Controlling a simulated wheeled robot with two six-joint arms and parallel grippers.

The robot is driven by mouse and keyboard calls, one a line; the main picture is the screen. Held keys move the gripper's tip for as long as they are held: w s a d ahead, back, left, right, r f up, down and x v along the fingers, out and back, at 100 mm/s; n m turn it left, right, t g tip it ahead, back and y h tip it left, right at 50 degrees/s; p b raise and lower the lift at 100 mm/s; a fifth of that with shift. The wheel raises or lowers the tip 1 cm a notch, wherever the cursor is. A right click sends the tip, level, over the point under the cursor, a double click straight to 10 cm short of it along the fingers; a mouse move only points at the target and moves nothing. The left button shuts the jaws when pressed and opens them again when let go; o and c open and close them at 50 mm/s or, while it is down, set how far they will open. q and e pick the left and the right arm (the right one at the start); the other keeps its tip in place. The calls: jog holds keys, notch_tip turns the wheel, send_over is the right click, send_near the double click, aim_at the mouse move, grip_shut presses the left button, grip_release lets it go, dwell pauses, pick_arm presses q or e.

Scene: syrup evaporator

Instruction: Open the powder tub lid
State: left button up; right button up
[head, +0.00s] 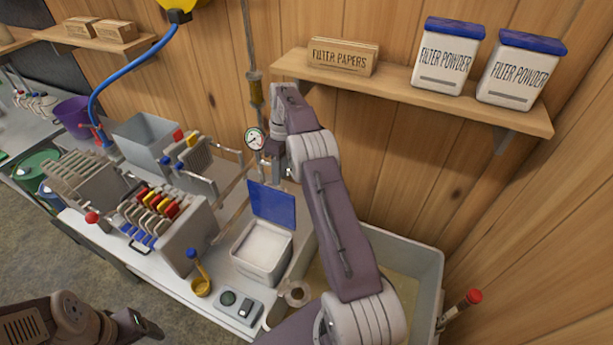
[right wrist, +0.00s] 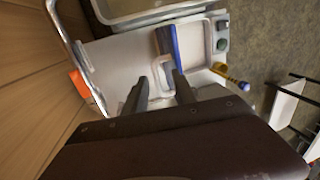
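The powder tub (head: 262,270) is a white square tub on the bench, with pale powder inside. Its blue lid (head: 272,204) stands raised, about upright, at the tub's back edge. In the right wrist view the tub (right wrist: 221,47) shows its open top, and the lid (right wrist: 176,45) shows nearly edge-on. My right gripper (head: 270,164) is behind and above the lid. Its two fingers (right wrist: 160,86) are apart with nothing held between them. My left gripper (head: 138,323) is low at the left, away from the tub; its finger opening cannot be made out.
A filter press (head: 165,215) with coloured plates stands left of the tub. A large grey basin (head: 425,255) is at right. Two closed filter powder tubs (head: 447,62) stand on the wall shelf (head: 400,88).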

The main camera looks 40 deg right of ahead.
jog(key=s+d+r+b, duration=0.3)
jog(key=s+d+r, duration=0.1)
jog(key=s, duration=0.4)
jog(key=shift+v, duration=0.9)
jog(key=shift+s+d, duration=0.2)
